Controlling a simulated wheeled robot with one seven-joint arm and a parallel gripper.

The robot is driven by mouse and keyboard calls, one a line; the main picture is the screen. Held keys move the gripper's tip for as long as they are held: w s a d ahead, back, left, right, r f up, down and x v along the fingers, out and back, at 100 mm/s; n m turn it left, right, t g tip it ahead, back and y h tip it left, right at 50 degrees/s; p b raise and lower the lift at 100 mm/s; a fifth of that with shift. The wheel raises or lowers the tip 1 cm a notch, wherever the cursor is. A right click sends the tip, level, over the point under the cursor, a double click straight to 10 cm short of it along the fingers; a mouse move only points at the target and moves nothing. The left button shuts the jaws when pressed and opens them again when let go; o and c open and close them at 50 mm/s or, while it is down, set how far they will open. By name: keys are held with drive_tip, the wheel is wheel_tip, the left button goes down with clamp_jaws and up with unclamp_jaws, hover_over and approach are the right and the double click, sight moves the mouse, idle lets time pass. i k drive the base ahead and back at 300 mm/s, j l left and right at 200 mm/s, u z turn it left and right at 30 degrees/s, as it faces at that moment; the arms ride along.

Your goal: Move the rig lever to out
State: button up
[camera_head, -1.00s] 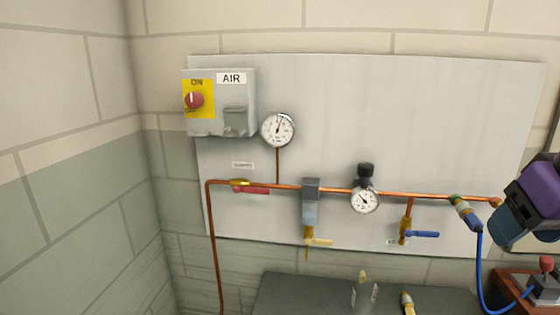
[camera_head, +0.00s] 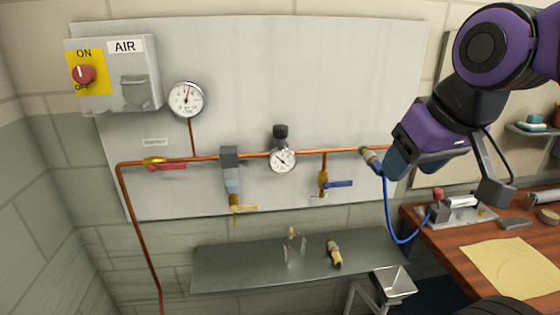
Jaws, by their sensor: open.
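The rig (camera_head: 462,216) is a small grey plate with a pale cylinder on the wooden bench at the right. A red-knobbed lever (camera_head: 438,194) stands roughly upright at its left end. Its in or out marking is too small to read. A blue hose (camera_head: 389,212) runs from the copper pipe's right end down to the rig. My gripper (camera_head: 494,190) appears as a dark grey end below my purple wrist, right of the lever and above or behind the rig. It is open and looks empty. It seems apart from the lever, and its fingertips are hard to make out.
The wooden bench (camera_head: 455,250) carries a yellow cloth (camera_head: 512,267). The wall panel (camera_head: 340,80) holds an AIR switch box (camera_head: 128,75), gauges and valves on copper pipe. A grey shelf (camera_head: 225,268) holds small fittings. A metal hopper (camera_head: 393,284) stands left of the bench.

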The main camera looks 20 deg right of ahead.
sight(438, 191)
drive_tip(key=z, duration=1.45)
